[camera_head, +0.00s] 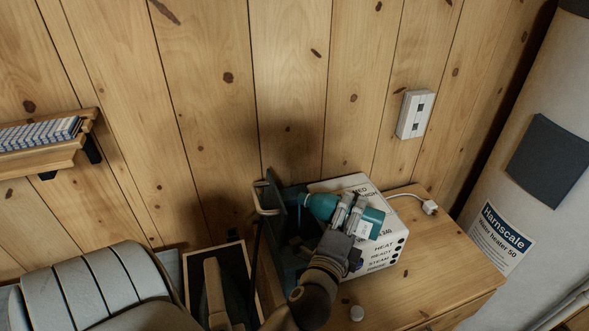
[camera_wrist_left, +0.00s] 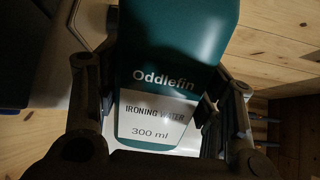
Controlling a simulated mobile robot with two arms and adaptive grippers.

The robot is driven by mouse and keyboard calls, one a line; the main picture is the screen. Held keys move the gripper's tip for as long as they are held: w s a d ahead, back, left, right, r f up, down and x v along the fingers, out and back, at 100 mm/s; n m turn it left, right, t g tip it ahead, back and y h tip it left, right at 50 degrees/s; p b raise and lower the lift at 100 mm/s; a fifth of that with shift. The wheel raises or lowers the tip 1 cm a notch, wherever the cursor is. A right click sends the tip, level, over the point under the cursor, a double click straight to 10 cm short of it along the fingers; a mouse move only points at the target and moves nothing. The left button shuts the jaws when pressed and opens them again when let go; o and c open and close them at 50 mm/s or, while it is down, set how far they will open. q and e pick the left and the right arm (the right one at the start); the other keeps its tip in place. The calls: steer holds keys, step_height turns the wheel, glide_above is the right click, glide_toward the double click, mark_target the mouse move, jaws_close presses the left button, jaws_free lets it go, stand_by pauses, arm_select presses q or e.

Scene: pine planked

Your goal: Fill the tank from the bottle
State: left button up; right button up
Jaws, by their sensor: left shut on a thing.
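The teal bottle (camera_head: 321,206), with a white label reading "Oddlefin ironing water 300 ml" in the left wrist view (camera_wrist_left: 155,75), lies nearly on its side above the white steam station (camera_head: 383,254). Its neck points left, toward a dark blue-grey upright part (camera_head: 286,259). My left gripper (camera_head: 351,214) is shut around the bottle's middle; its fingers flank the bottle in the left wrist view (camera_wrist_left: 158,100). The tank and its opening cannot be made out clearly behind the bottle and gripper. I cannot tell whether water is flowing. My right gripper is not in view.
The station stands on a wooden cabinet (camera_head: 449,270). A wall socket (camera_head: 415,114) is above; a water heater (camera_head: 500,240) stands right. A dark open box (camera_head: 238,262) is left.

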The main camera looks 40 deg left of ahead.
arm_select(q)
steer(key=shift+r, duration=0.1)
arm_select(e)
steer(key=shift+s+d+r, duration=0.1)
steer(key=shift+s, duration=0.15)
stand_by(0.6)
arm_select(q)
steer(key=shift+n, duration=0.3)
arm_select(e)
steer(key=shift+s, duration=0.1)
